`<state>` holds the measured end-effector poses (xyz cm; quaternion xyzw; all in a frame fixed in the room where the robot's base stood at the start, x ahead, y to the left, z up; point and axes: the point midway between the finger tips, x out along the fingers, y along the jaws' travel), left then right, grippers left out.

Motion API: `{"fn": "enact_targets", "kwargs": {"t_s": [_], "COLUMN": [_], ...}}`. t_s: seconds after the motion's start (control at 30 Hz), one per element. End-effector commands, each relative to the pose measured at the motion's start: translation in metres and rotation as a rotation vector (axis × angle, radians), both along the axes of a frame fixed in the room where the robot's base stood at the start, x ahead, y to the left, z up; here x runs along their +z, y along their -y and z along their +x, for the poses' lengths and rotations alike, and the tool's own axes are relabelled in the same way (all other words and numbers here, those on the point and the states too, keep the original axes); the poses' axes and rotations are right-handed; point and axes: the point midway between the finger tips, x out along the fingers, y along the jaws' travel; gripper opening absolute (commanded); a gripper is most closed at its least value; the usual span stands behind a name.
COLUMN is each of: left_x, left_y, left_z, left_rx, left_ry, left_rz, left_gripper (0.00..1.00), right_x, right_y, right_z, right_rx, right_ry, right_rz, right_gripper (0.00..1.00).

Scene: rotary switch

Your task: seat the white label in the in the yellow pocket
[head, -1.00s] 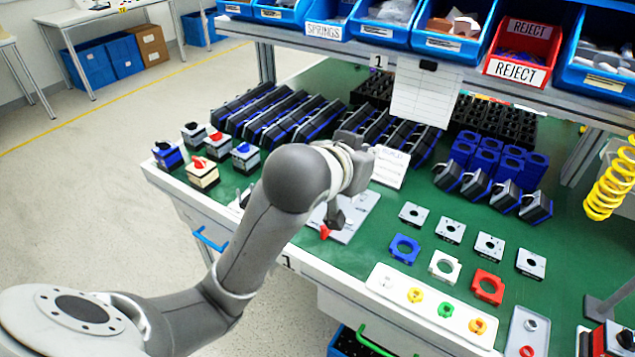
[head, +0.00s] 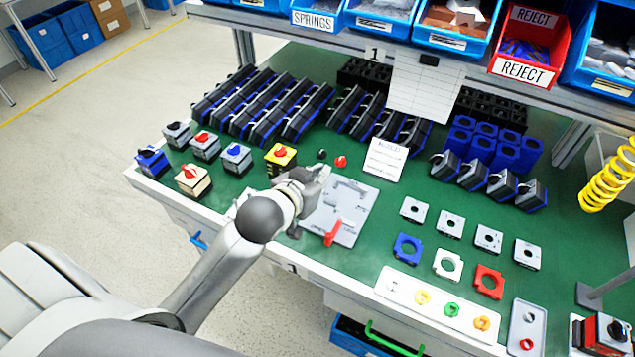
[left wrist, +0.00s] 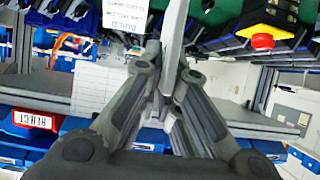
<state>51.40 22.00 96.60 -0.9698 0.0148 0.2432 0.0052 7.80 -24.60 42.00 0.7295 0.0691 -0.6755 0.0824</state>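A white strip (head: 392,287) at the front holds small white, yellow, green and orange pieces. I cannot make out a separate white label or a yellow pocket for certain. My left gripper (head: 318,176) is over the back left of the fixture plate (head: 355,200), right of the yellow box. In the left wrist view its fingers (left wrist: 166,68) come close around a pale slab; I cannot tell whether it is held. My right gripper is out of view.
A red clamp handle (head: 333,233) rises from the fixture plate. A white paper card (head: 387,160) stands behind it. White square plates (head: 450,224) and coloured frames (head: 447,265) lie to the right. Several switch boxes (head: 193,180) stand at the left. Bins (head: 527,45) line the shelf.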

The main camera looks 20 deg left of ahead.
Motion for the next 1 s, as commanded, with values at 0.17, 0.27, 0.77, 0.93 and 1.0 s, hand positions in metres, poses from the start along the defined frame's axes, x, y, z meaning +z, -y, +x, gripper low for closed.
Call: {"fn": "enact_targets", "kwargs": {"t_s": [0.17, 0.27, 0.77, 0.93, 1.0], "left_x": [-0.018, -0.034, -0.085, -0.108, -0.113], "left_y": [-0.028, -0.039, -0.064, -0.063, -0.063], "left_z": [0.036, 0.052, 0.086, 0.084, 0.084], "left_rx": [0.003, 0.003, 0.002, 0.001, 0.001], "left_ry": [-0.002, -0.005, -0.001, -0.003, -0.002], "left_rz": [0.004, 0.002, -0.001, -0.002, -0.002], "left_gripper": [0.00, 0.00, 0.00, 0.00, 0.00], "right_x": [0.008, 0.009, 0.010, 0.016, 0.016], "right_y": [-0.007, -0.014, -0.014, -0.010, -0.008], "right_z": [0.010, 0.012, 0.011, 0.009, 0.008], "right_rx": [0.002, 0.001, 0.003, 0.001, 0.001], "right_ry": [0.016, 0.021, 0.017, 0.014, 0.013], "right_rz": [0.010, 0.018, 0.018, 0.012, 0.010], "right_gripper": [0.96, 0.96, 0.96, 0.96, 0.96]}}
